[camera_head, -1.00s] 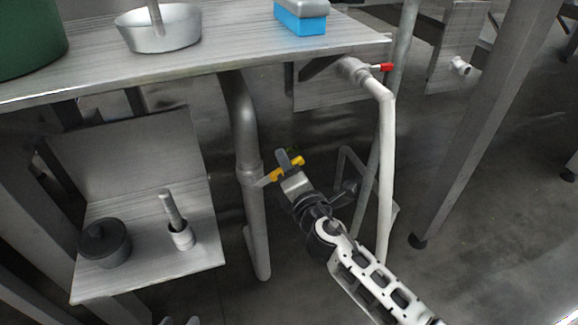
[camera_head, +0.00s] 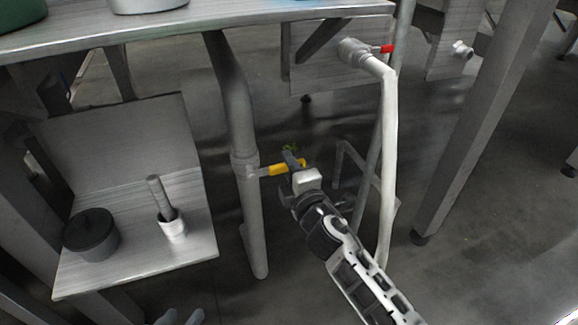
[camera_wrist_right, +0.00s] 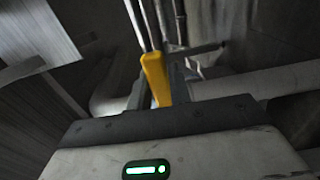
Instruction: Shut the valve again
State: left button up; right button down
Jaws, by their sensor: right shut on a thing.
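The valve's yellow lever (camera_head: 277,169) sticks out to the right, nearly level, from the grey upright drain pipe (camera_head: 246,205) under the table. My right gripper (camera_head: 296,163) is shut on the outer end of the yellow lever. In the right wrist view the yellow lever (camera_wrist_right: 155,78) runs between the fingers, with the pipe behind it. Two grey rounded tips, seemingly my left gripper (camera_head: 180,318), just show at the bottom edge of the head view. Most of it is cut off, and its opening is unclear.
A metal table (camera_head: 150,27) spans the top. A white pipe (camera_head: 388,150) with a red-handled tap (camera_head: 384,49) stands right of my right arm. A low shelf (camera_head: 135,262) at left carries a dark lidded pot (camera_head: 92,236) and a small holder with a rod (camera_head: 171,222).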

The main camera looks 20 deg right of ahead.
jog(key=c, duration=1.3)
grip_release()
jog(key=shift+f, duration=0.1)
pick_arm(q)
jog(key=shift+d+r+b, duration=0.1)
jog(key=shift+r+b, duration=0.25)
jog(key=shift+b, duration=0.1)
pick_arm(e)
jog(key=s, duration=1.6)
jog(key=shift+d, duration=0.3)
